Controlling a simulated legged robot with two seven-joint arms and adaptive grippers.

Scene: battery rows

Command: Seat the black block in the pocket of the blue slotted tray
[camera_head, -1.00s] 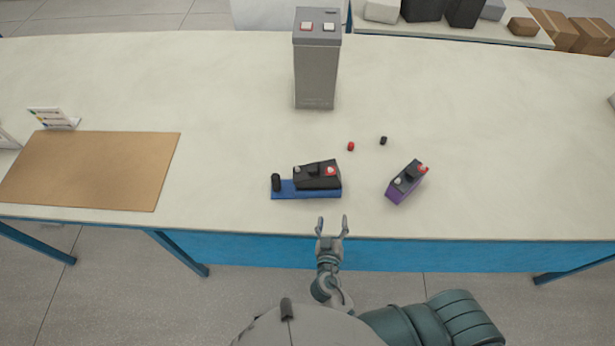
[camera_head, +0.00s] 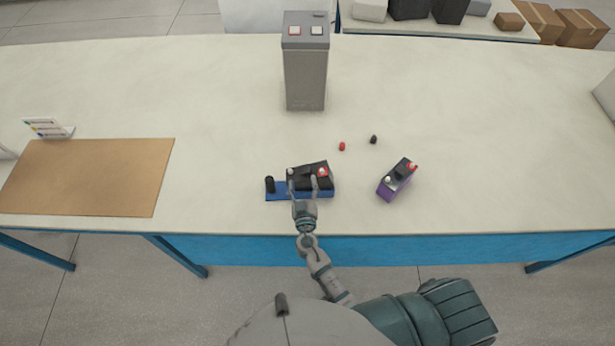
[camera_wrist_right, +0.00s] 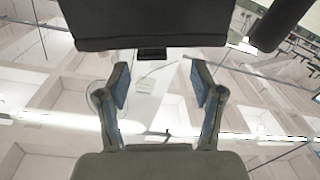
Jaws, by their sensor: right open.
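The black block (camera_head: 318,183) has a red cap and a pale cap on top. It sits on the blue slotted tray (camera_head: 281,196), slightly skewed to it; I cannot tell whether it is fully in the pocket. A black post (camera_head: 269,185) stands at the tray's left end. In the right wrist view, a dark body, likely the block (camera_wrist_right: 145,22), fills the top, beyond the open fingers (camera_wrist_right: 157,72). My left gripper is not in view.
A purple-based block (camera_head: 397,180) lies to the right. A small red cap (camera_head: 342,146) and a small black cap (camera_head: 374,139) lie behind. A grey box with two buttons (camera_head: 305,75) stands at the back. A brown mat (camera_head: 88,177) is at left.

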